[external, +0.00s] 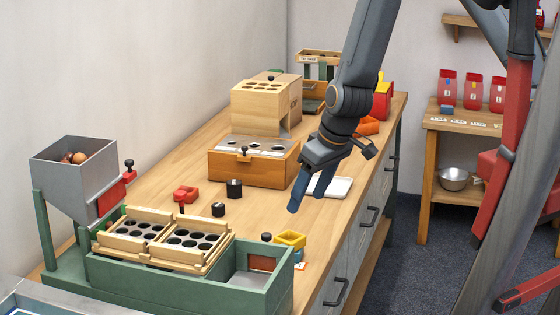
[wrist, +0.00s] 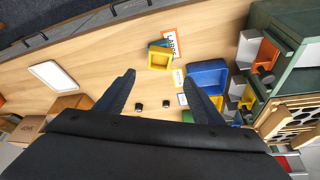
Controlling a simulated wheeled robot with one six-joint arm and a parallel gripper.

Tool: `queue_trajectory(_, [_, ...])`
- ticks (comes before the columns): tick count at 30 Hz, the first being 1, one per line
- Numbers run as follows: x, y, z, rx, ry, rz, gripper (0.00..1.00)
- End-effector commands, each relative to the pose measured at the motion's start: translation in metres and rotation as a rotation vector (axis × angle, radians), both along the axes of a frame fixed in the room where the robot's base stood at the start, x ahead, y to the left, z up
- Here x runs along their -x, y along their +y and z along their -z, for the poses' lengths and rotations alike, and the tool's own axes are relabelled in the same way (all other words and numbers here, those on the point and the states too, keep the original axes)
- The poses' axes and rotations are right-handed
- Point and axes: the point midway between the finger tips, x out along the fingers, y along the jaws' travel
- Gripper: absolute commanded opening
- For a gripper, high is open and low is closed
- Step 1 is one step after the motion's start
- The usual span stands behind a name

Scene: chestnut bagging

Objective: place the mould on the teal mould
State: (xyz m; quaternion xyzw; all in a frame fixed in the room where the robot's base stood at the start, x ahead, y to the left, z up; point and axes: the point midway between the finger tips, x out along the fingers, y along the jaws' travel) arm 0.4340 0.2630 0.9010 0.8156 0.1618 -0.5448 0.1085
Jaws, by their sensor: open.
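A small square yellow mould (external: 290,238) is near the front right of the bench, beside the green station. It also shows in the wrist view (wrist: 154,59), with teal along one side. The teal mould (external: 298,253) shows only as a small patch against the yellow one. I cannot tell whether they are stacked or side by side. My gripper (external: 299,200) is open and empty above the bench, behind the yellow mould. In the wrist view its two blue fingers (wrist: 159,80) are spread, with bare wood and the yellow mould beyond them.
The green station (external: 190,287) with wooden hole trays and a grey hopper (external: 75,173) fills the front left. A blue bin (wrist: 207,77) is beyond the right finger. A wooden box (external: 253,163) and white tray (external: 330,187) stand behind.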

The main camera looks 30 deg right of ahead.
Motion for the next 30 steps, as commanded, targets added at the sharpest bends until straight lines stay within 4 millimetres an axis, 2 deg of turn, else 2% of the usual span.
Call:
queue_trajectory(8, [0.002, -0.002, -0.005, 0.0, 0.001, 0.0, 0.62])
queue_trajectory(12, [-0.003, -0.02, -0.018, -0.017, 0.018, 0.029, 0.62])
queue_trajectory(14, [-0.005, -0.038, -0.029, -0.031, 0.036, 0.055, 0.62])
queue_trajectory(17, [-0.004, -0.083, -0.051, -0.046, 0.08, 0.117, 0.62])
queue_trajectory(21, [0.012, -0.155, -0.08, -0.038, 0.146, 0.217, 0.62])
queue_trajectory(24, [0.029, -0.2, -0.095, -0.013, 0.186, 0.287, 0.62])
queue_trajectory(27, [0.047, -0.234, -0.105, 0.014, 0.217, 0.344, 0.62])
queue_trajectory(30, [0.058, -0.254, -0.111, 0.035, 0.236, 0.38, 0.62])
